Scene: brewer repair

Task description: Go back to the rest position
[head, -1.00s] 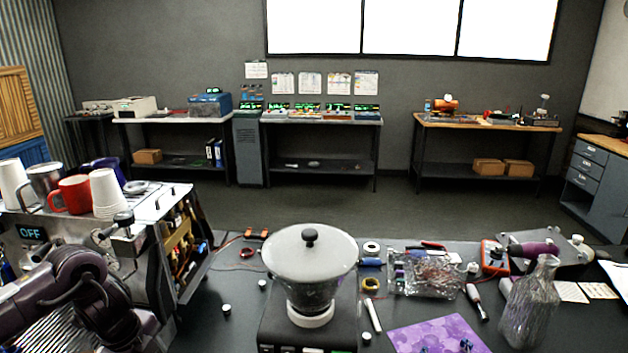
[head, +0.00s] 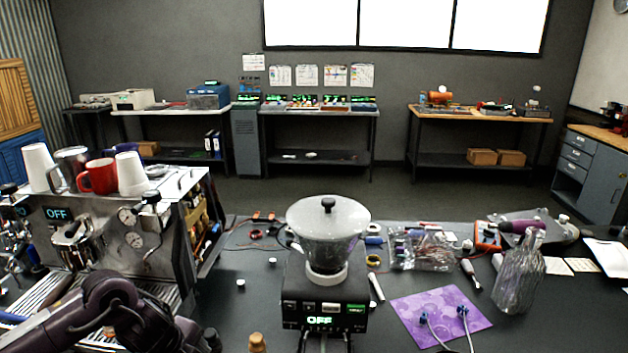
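My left arm (head: 118,311) reaches in from the lower left, in front of the espresso machine (head: 140,235). Its gripper fingers cannot be made out in the head view. My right gripper is out of the picture. The brewer (head: 327,220), with a whitish lid and black knob, stands upright on a dark base (head: 327,305) whose display reads OFF. Nothing of mine touches it in this view.
Cups and a red mug (head: 98,176) stand on top of the espresso machine. A purple mat (head: 441,317), a clear glass bottle (head: 520,278), a parts tray (head: 424,252) and a screwdriver (head: 469,273) lie right of the brewer. Small white caps dot the dark bench.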

